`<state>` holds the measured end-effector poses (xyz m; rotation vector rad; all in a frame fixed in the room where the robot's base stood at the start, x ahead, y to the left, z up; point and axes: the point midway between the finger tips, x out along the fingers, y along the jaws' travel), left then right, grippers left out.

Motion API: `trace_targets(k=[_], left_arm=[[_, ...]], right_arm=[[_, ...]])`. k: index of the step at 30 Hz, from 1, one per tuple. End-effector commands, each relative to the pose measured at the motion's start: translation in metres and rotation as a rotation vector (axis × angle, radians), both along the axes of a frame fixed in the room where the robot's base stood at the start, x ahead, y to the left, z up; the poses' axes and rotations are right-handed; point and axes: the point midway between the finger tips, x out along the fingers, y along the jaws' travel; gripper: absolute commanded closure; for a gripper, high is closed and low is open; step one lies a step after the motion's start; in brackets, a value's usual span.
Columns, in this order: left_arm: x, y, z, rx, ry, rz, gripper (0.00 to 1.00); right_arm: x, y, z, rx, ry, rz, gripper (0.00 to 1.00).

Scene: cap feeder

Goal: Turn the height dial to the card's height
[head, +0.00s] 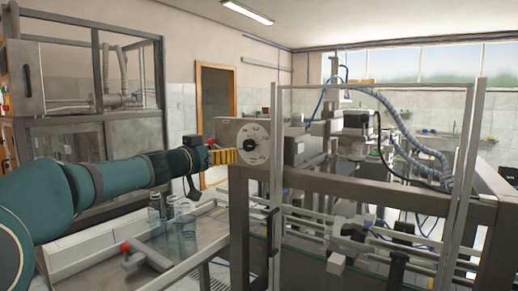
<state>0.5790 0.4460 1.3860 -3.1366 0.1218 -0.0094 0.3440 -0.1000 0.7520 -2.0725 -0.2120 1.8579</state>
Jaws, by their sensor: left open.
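The height dial (253,143) is a pale round disc with marks around its rim and a small dark centre, on the left end of the grey feeder head. The marks are too small to read. My left gripper (204,153) reaches in from the left, just left of the dial and apart from it. It is open and seems empty, but its fingers are small and hard to make out. A yellow, dark-striped piece shows between it and the dial; I cannot tell what it belongs to. I cannot make out the card. My right gripper is out of view.
The feeder's metal frame (239,220) stands below the dial, with clear upright panels, hoses and rails to the right. Several clear bottles (180,218) stand on the conveyor table at lower left, near a red-knobbed bar (126,247). A glazed cabinet (85,90) stands behind my arm.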

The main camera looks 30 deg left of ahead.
Motion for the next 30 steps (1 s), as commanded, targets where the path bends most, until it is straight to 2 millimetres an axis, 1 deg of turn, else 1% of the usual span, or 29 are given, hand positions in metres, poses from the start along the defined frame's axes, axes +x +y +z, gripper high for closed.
trace_targets(k=[5,12,18,21,24,30], left_arm=[[0.029,-0.003,0.000,-0.004,0.005,-0.003,0.29],[0.076,-0.007,0.001,-0.005,0.005,-0.004,0.29],[0.109,-0.009,0.000,-0.005,0.006,-0.002,0.29],[0.120,-0.011,0.000,-0.004,0.005,-0.003,0.29],[0.127,-0.011,0.000,-0.003,0.004,-0.002,0.29],[0.132,-0.011,-0.002,-0.003,0.005,0.000,0.29]], right_arm=[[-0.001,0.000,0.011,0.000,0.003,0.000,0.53],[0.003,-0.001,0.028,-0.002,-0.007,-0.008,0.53],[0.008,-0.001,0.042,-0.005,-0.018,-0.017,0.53],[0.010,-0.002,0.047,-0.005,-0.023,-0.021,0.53],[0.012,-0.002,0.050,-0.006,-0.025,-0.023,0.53],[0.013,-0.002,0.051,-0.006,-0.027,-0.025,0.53]])
